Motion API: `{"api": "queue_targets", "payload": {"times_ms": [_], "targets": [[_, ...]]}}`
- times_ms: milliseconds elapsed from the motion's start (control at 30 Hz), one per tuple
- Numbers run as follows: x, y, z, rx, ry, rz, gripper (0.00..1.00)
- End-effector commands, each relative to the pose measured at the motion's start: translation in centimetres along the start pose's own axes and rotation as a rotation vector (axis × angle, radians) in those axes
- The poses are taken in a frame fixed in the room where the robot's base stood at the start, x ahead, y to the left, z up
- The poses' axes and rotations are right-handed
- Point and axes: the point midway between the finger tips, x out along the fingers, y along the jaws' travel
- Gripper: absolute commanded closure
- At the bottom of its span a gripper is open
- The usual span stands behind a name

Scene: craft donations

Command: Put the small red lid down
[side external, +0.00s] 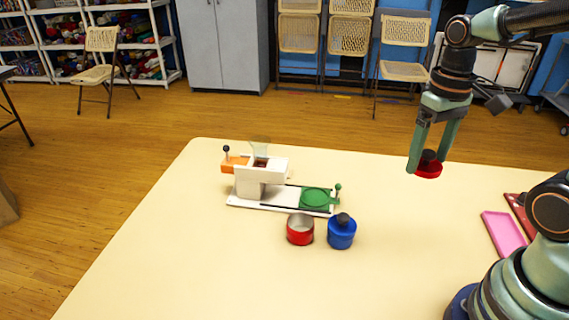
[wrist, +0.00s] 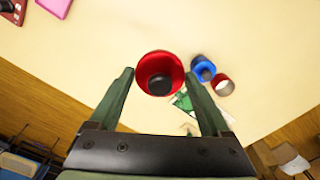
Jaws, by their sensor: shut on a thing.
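The small red lid (side external: 428,171) has a black knob and is in my gripper (side external: 430,160), held up in the air above the right part of the table. In the wrist view the red lid (wrist: 160,73) shows between the tips of my gripper (wrist: 160,84). My gripper is shut on the lid by its black knob. An open red pot (side external: 300,230) stands upright on the table, well left of and below my gripper. It also shows in the wrist view (wrist: 223,86).
A blue pot with a black-knobbed lid (side external: 341,232) stands right beside the red pot. Behind them is a white device (side external: 262,180) with orange and green parts. A pink tray (side external: 503,234) lies at right. The table (side external: 180,260) is clear at front left.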

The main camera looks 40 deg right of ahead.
Motion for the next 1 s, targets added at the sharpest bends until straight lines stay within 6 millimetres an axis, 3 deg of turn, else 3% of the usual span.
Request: {"api": "queue_targets", "payload": {"times_ms": [167, 600, 800, 1000], "targets": [[1.9, 0.3, 0.5, 0.010, -0.006, 0.000, 0.71], [11.7, 0.2, 0.6, 0.009, -0.010, 0.000, 0.71], [14.8, 0.2, 0.6, 0.009, -0.008, 0.000, 0.71], [16.3, 0.2, 0.4, 0.008, -0.002, 0.000, 0.71]]}}
